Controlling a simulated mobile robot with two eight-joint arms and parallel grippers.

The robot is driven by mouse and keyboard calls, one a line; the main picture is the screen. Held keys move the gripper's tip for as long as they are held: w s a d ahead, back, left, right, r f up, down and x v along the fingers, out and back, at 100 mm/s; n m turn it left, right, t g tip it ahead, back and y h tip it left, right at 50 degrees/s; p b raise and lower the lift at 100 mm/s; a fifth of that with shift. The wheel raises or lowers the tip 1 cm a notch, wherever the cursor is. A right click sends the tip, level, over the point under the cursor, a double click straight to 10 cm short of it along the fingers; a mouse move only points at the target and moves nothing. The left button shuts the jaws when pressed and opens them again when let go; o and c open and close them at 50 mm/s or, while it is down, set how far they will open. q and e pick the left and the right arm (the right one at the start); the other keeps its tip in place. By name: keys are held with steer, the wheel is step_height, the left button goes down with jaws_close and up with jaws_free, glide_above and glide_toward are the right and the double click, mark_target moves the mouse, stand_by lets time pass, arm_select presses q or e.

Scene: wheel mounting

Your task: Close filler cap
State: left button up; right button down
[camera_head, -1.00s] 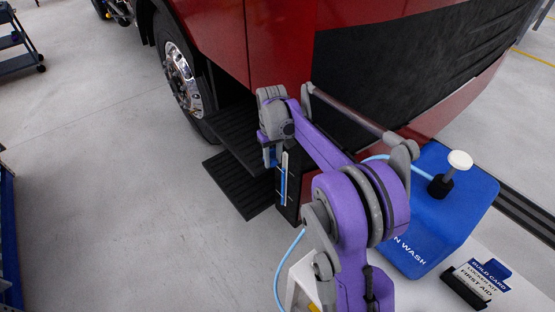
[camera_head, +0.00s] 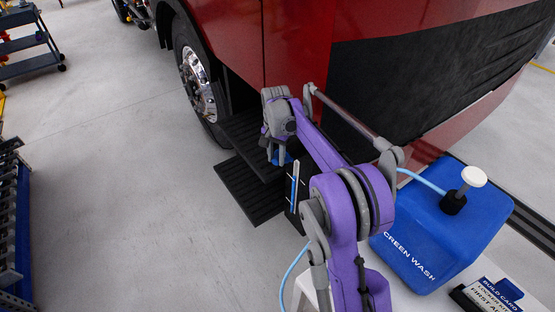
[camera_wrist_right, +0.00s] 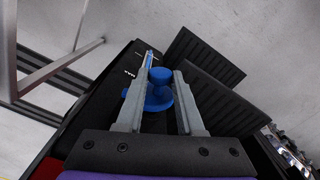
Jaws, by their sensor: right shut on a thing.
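The blue filler cap (camera_wrist_right: 158,90), with a round knob and a wider disc below it, sits between the fingers of my right gripper (camera_wrist_right: 160,84) in the right wrist view. The fingers are shut on it, one on each side. In the head view my right gripper (camera_head: 276,152) is at the truck's lower front corner, beside the steps. A bit of the blue cap (camera_head: 285,159) shows by its fingers. The filler opening is hidden, and I cannot tell how the cap sits on it. My left gripper is not in view.
A level strip (camera_head: 294,186) is beside the cap. Black steps (camera_head: 250,190) and the front wheel (camera_head: 195,85) are left of it, red bodywork (camera_head: 300,40) above. A blue screen wash tank (camera_head: 415,235) with a hose stands right.

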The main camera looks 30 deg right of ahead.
mark_target(277, 151)
steer(key=m, duration=0.1)
steer(key=w+d+m, duration=0.1)
steer(key=m, duration=0.1)
steer(key=w+m, duration=0.1)
steer(key=m, duration=0.1)
steer(key=shift+d, duration=0.25)
steer(key=shift+m+p, duration=0.3)
steer(key=c, duration=0.5)
jaws_free()
steer(key=shift+c, duration=0.2)
step_height(277, 151, up, 11)
steer(key=shift+p, duration=0.4)
